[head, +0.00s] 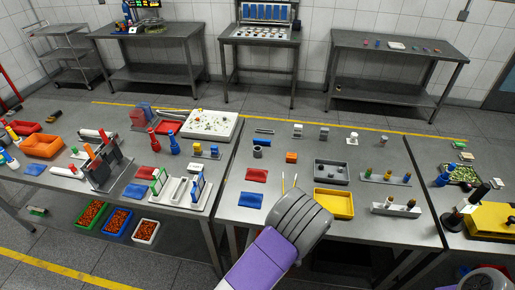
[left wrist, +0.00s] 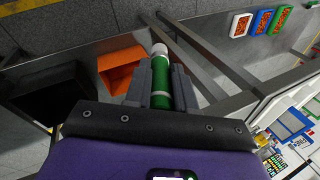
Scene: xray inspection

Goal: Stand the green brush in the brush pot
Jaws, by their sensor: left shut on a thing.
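My left gripper (left wrist: 161,82) is shut on the green brush (left wrist: 160,100) in the left wrist view. The brush is a green cylinder with a white tip and a pale band, lying between the two grey fingers. In the head view the left gripper (head: 302,218) is at the near edge of the middle table; its grey housing hides the fingers and the brush. A small dark grey round pot (head: 257,152), possibly the brush pot, stands farther back on this table. My right gripper's fingers are not in view.
An orange block (head: 291,157) stands right of the pot. The left wrist view shows an orange bin (left wrist: 117,66) below.

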